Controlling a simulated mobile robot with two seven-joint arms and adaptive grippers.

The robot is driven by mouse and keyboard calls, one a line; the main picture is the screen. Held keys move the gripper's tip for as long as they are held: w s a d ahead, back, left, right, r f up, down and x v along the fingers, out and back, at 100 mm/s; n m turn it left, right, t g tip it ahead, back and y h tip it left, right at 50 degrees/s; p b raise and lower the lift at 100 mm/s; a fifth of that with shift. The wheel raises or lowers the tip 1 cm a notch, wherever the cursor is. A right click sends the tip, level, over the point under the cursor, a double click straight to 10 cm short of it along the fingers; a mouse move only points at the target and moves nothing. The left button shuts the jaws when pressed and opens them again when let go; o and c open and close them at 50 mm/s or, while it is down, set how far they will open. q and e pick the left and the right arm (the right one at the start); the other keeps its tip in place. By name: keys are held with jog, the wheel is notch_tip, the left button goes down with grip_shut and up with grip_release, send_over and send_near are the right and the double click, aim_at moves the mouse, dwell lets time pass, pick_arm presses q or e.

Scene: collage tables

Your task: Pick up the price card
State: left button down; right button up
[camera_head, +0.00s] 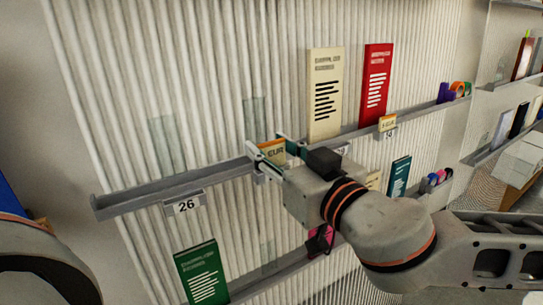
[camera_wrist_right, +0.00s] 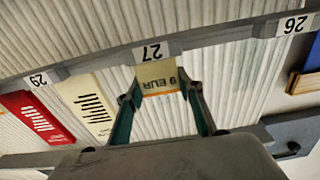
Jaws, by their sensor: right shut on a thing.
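The price card (camera_head: 272,151) is a small cream and orange card between the fingers of my right gripper (camera_head: 265,146), at the front of the upper shelf rail. In the right wrist view the price card (camera_wrist_right: 157,76) reads "9 EUR" and sits between the fingertips of the right gripper (camera_wrist_right: 160,88), right by the "27" label (camera_wrist_right: 151,52). The right gripper is shut on it. I cannot tell whether the card still touches the rail. My left gripper is not in view; only part of my left arm shows at the left edge.
The upper rail (camera_head: 150,200) carries a "26" label (camera_head: 185,204), a cream booklet (camera_head: 325,95), a red booklet (camera_head: 376,85) and another price card (camera_head: 387,122). A green booklet (camera_head: 202,272) stands lower left. More shelves with books are at the right.

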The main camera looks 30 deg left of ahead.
notch_tip(320, 180, up, 18)
jog(key=w+d+f+m+t+h, duration=0.3)
jog(key=w+d+f, duration=0.4)
jog(key=d+f, duration=0.4)
jog(key=w+d+f+m+t+h, duration=0.3)
jog(key=w+d+f, duration=0.4)
jog(key=d+f, duration=0.4)
jog(key=s+d+f+m+t+h, duration=0.1)
jog(key=s+d+f+m+h, duration=0.35)
jog(key=d+f, duration=0.7)
jog(key=s+d+f+m+t+h, duration=0.1)
jog(key=s+d+f+h, duration=0.4)
jog(key=s+d+f, duration=0.65)
jog(key=w+a+r+n+g+y, duration=0.1)
jog(key=w+a+r+n+y, duration=0.3)
jog(key=w+a+r, duration=0.55)
jog(key=w+a+r+n+g+y, duration=0.15)
jog(key=w+a+r+y, duration=0.45)
jog(key=a+r, duration=0.7)
notch_tip(320, 180, up, 23)
jog(key=n+g+y, duration=0.6)
send_over(271, 142)
jog(key=shift+f+h, duration=0.1)
jog(key=shift+h, duration=0.15)
